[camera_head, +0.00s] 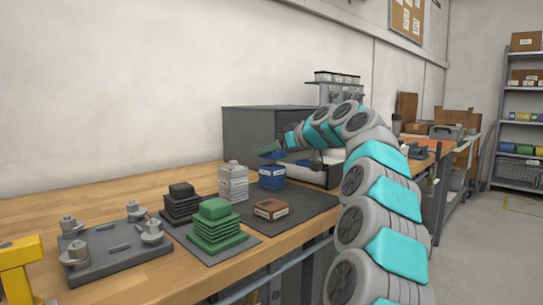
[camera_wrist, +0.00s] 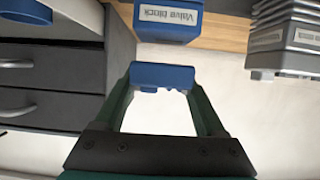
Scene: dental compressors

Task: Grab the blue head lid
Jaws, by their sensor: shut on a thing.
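My gripper (camera_wrist: 162,82) has dark green fingers, and their tips are shut on a small blue piece, the blue head lid (camera_wrist: 161,74), in the wrist view. The lid is clear of the blue block labelled "Valve block" (camera_wrist: 167,22), with a gap between them. In the head view my gripper (camera_head: 268,148) is above the stacked blue block (camera_head: 272,179), in front of the grey cabinet. The held lid is too small to make out clearly in the head view.
A grey finned stack (camera_head: 233,182) stands left of the blue block. A green finned stack (camera_head: 216,232), a black stack (camera_head: 182,203) and a brown block (camera_head: 271,209) stand nearby. The grey drawer cabinet (camera_head: 262,122) is behind. Bare wooden worktop (camera_head: 120,190) lies at the left.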

